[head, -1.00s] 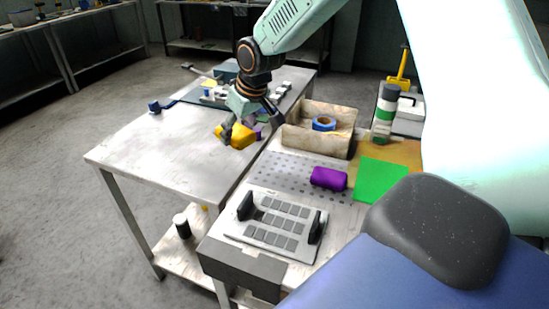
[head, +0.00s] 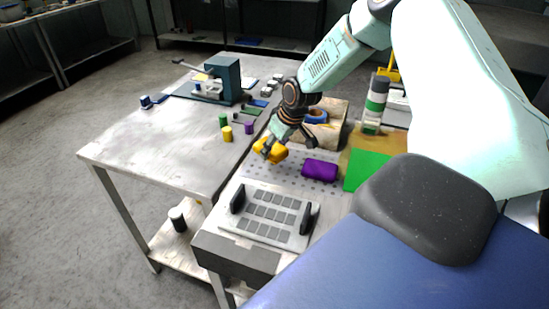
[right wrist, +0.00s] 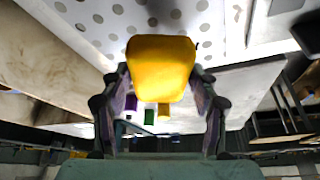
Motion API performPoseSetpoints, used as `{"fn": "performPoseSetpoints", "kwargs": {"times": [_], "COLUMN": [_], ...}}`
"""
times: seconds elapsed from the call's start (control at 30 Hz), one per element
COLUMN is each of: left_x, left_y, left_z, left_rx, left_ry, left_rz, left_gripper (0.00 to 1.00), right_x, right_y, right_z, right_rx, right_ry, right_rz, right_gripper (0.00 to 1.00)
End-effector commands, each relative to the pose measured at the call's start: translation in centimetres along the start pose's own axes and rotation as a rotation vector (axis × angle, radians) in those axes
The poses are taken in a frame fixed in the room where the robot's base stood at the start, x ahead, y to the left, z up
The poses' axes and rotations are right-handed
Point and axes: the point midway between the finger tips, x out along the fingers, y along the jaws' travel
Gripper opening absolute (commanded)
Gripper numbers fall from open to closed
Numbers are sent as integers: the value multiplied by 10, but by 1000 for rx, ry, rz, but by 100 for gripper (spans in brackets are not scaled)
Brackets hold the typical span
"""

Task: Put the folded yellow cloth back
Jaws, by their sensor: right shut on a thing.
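The folded yellow cloth (head: 273,151) is a small rounded bundle. My right gripper (head: 283,146) is shut on it, above or at the left far part of the perforated grey plate (head: 257,172). In the right wrist view the yellow cloth (right wrist: 160,66) sits between the two fingers, with the dotted plate (right wrist: 100,22) beyond it. I cannot tell whether the cloth touches the plate. A folded purple cloth (head: 320,170) lies on the plate, to the right of the gripper. My left gripper is not in view.
A tray of grey squares (head: 266,213) with black end grips stands in front. A worn bin with a blue tape roll (head: 316,117) is behind the gripper. Small yellow, green and purple cylinders (head: 227,134) stand on the left table, near a press (head: 224,78).

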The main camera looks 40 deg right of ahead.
Motion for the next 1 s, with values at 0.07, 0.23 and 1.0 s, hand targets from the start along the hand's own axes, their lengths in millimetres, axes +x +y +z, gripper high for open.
{"fn": "performPoseSetpoints", "kwargs": {"times": [0.07, 0.23, 1.0], "left_x": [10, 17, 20], "left_y": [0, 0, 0], "left_z": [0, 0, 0], "left_rx": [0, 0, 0], "left_ry": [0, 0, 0], "left_rz": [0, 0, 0], "left_gripper": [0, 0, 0], "right_x": [15, 28, 32], "right_y": [0, 0, 0], "right_z": [7, 12, 14], "right_rx": [1, -1, 0], "right_ry": [-2, -2, -1], "right_rz": [1, 1, 0], "right_gripper": [31, 31, 83]}}
